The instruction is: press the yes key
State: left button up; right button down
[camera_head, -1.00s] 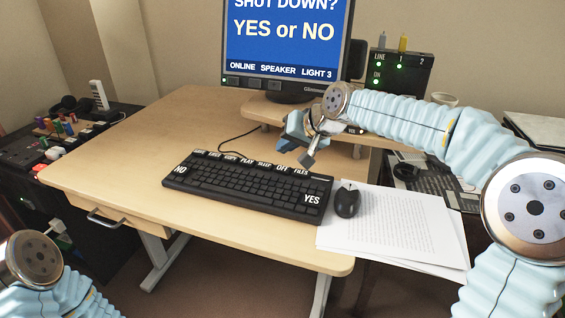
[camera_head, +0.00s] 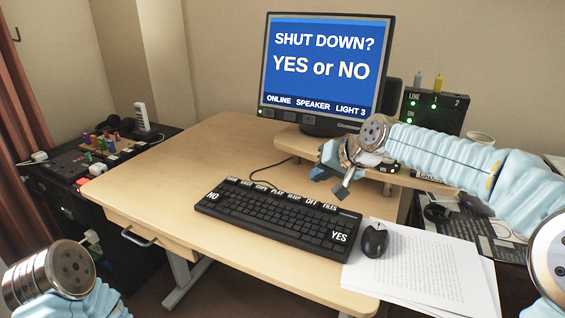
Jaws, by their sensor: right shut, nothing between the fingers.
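The black keyboard (camera_head: 275,214) lies on the wooden desk. Its white-lettered YES key (camera_head: 339,237) is at the front right corner, and the NO key (camera_head: 212,196) is at the left end. My right gripper (camera_head: 341,190) is shut and empty. It hangs above and behind the keyboard's right part, apart from the YES key in the picture. The monitor (camera_head: 325,65) reads "SHUT DOWN? YES or NO". Of my left arm only a link shows at the lower left; its gripper is out of view.
A black mouse (camera_head: 375,240) and printed papers (camera_head: 425,270) lie right of the keyboard. A black box with green lights (camera_head: 436,108) stands behind my right arm. A raised wooden shelf (camera_head: 400,178) is close to the right gripper. The desk's left part (camera_head: 170,180) is clear.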

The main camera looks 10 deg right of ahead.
aim_at(341, 238)
jog(key=k+l, duration=0.75)
jog(key=k, duration=0.05)
